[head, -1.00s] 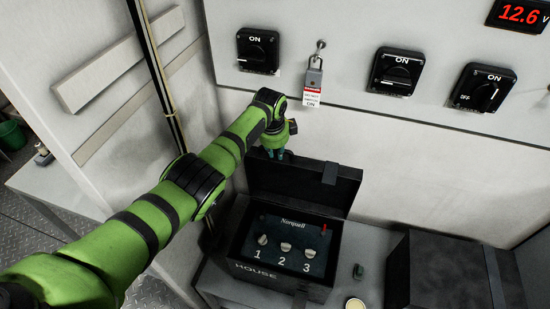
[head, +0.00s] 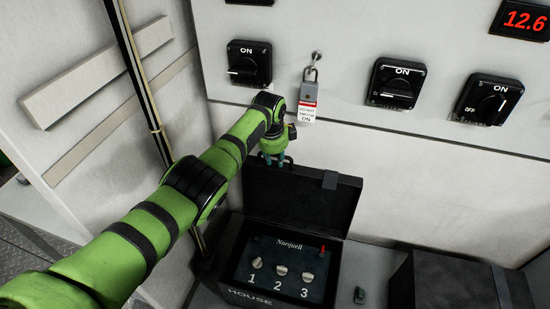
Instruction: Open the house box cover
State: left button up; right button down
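The house box (head: 249,297) is a dark box labelled HOUSE, standing at the lower middle of the head view. Its cover (head: 315,206) is raised and stands up behind the box, so the inside shows. A panel (head: 302,265) inside bears the name Norquell, knobs numbered 1, 2 and 3, and a small red part. My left gripper (head: 275,159) is at the top edge of the cover, near its left corner. I cannot tell whether it touches the cover or how far its fingers are apart. My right gripper is out of view.
A wall panel behind carries black rotary switches (head: 394,84), a padlock with a tag (head: 309,92) and a red display (head: 525,20). A second dark box (head: 443,283) is at the lower right. A small dark green object (head: 359,295) lies between the boxes.

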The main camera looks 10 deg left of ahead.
pick_arm(q)
jog(key=v, duration=1.2)
jog(key=shift+s, duration=0.15)
dwell(0.4)
